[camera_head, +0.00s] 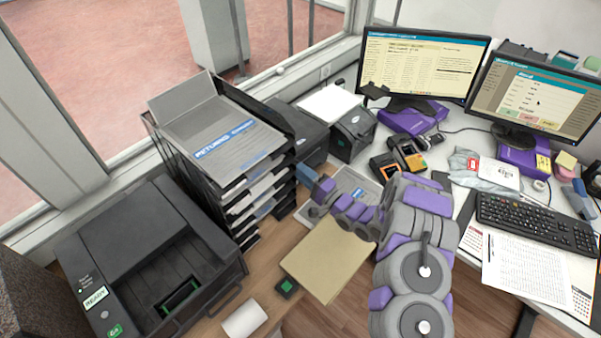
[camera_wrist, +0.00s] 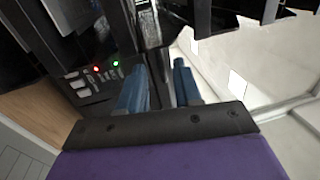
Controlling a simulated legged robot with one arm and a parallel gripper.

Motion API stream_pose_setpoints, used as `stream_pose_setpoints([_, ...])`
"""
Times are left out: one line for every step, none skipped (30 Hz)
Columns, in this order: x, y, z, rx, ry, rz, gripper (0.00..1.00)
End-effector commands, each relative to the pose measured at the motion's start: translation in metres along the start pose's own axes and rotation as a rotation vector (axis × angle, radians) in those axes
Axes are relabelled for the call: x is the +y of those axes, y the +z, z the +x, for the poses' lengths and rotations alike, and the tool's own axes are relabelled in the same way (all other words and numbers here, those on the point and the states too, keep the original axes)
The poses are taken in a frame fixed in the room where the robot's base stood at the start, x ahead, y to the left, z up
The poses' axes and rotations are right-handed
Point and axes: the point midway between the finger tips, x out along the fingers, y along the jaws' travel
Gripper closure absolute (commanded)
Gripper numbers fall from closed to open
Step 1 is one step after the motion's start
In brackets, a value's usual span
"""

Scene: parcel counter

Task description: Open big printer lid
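A large black printer (camera_head: 150,262) with a green READY label stands at the lower left, its flat top cover (camera_head: 140,228) lying down. A smaller black machine (camera_head: 298,128) stands behind the tray stack, partly hidden. My gripper (camera_head: 310,176) is just in front of that machine, right of the trays; its tips are small there. In the wrist view, my gripper (camera_wrist: 160,80) has its two blue fingers apart, with nothing seen between them. A dark panel with red and green lights (camera_wrist: 98,75) and pale buttons is close to the left finger; I cannot tell whether they touch.
The black tray stack (camera_head: 243,200) with papers rises between the large printer and my arm. A label printer (camera_head: 352,130) stands right of the smaller machine. A brown envelope (camera_head: 322,262) and paper roll (camera_head: 245,319) lie on the counter. Monitors (camera_head: 420,68) and keyboard (camera_head: 535,222) are right.

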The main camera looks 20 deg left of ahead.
Motion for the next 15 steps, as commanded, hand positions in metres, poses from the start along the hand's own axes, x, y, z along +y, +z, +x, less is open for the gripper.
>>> stream_pose_setpoints([0.0004, 0.0006, 0.0051, -0.002, -0.001, -0.002, 0.67])
stream_pose_setpoints([0.0001, 0.0004, 0.0071, -0.002, -0.002, -0.002, 0.67])
stream_pose_setpoints([0.0000, 0.0005, 0.0094, -0.002, -0.002, -0.001, 0.67])
stream_pose_setpoints([-0.0002, 0.0006, 0.0109, -0.002, -0.002, -0.001, 0.67])
stream_pose_setpoints([-0.0003, 0.0007, 0.0121, -0.003, -0.002, -0.001, 0.67])
stream_pose_setpoints([-0.0005, 0.0006, 0.0132, -0.002, -0.002, 0.000, 0.67])
stream_pose_setpoints([-0.0007, 0.0004, 0.0137, -0.002, -0.002, 0.000, 0.67])
stream_pose_setpoints([-0.0007, 0.0003, 0.0140, -0.002, -0.002, 0.000, 0.67])
stream_pose_setpoints([-0.0007, 0.0001, 0.0142, -0.001, -0.002, 0.000, 0.67])
stream_pose_setpoints([-0.0008, 0.0001, 0.0142, -0.001, -0.002, 0.000, 0.67])
stream_pose_setpoints([-0.0008, 0.0000, 0.0142, -0.001, -0.002, 0.000, 0.67])
stream_pose_setpoints([-0.0009, 0.0000, 0.0141, -0.001, -0.001, 0.000, 0.67])
stream_pose_setpoints([-0.0009, 0.0000, 0.0140, -0.001, -0.001, 0.000, 0.67])
stream_pose_setpoints([-0.0008, 0.0000, 0.0140, -0.001, -0.001, 0.000, 0.67])
stream_pose_setpoints([-0.0008, 0.0000, 0.0140, -0.001, -0.001, 0.000, 0.67])
